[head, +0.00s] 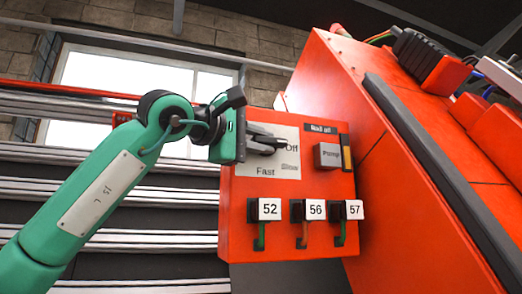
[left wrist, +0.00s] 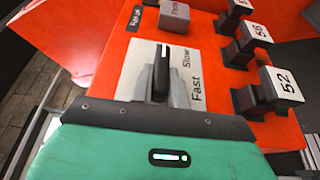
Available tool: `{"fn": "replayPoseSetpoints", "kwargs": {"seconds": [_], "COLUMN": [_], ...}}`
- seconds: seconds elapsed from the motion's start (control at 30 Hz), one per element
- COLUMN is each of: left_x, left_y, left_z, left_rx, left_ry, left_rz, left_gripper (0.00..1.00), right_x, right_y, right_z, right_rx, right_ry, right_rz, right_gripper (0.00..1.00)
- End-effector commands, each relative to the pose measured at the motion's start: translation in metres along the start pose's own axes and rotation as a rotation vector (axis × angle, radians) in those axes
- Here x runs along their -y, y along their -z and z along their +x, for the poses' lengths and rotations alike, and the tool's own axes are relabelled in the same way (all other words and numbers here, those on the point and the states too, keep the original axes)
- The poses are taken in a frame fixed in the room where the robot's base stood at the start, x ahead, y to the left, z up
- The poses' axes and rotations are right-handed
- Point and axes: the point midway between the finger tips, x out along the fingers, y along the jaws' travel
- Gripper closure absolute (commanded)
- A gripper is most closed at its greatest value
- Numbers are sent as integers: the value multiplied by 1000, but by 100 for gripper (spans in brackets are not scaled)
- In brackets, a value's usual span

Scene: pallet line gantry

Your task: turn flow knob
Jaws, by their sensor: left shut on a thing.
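The flow knob is a black bar-shaped handle (left wrist: 161,70) on a pale label plate (head: 287,165) on the red control box (head: 240,212). The plate reads "Off" and "Fast" in the head view. My left gripper (head: 268,142) reaches it from the left, its grey fingers on both sides of the knob. In the left wrist view the gripper (left wrist: 161,92) is shut on the knob, with the black handle standing between the fingers. In the head view the fingers and gripper body largely hide the knob. My right gripper is in neither view.
A grey square button (head: 327,155) sits right of the plate. Below are tags 52 (head: 269,209), 56 (head: 315,209) and 57 (head: 354,209) on black blocks with hooked levers. A large red machine housing (head: 400,200) stands close on the right. Metal rails (head: 120,195) run behind my left arm.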

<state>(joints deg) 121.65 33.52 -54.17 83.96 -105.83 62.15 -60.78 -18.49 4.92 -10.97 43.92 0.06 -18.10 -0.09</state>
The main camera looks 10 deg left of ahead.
Motion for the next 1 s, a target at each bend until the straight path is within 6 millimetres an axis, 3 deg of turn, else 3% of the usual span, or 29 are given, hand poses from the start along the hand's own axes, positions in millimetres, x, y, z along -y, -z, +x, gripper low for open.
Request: {"fn": "replayPoseSetpoints", "kwargs": {"seconds": [0.43, 0.47, 0.57, 0.87, 1.0], "left_x": [1, 1, 1, 1, 2], "left_y": [0, -1, 0, 0, 1], "left_z": [1, 1, 1, -1, -12], "left_rx": [1, 1, 1, 0, 0], "left_ry": [-8, -8, -8, -8, -10], "left_rz": [-4, -4, -4, -4, -4], "left_gripper": [100, 81, 62, 62, 62], "right_x": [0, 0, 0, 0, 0], "right_y": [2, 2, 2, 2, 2], "right_z": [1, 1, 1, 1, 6], "right_rx": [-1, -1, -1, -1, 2], "right_ry": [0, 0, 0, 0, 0], "right_rz": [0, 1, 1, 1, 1], "right_gripper": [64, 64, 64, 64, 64]}}
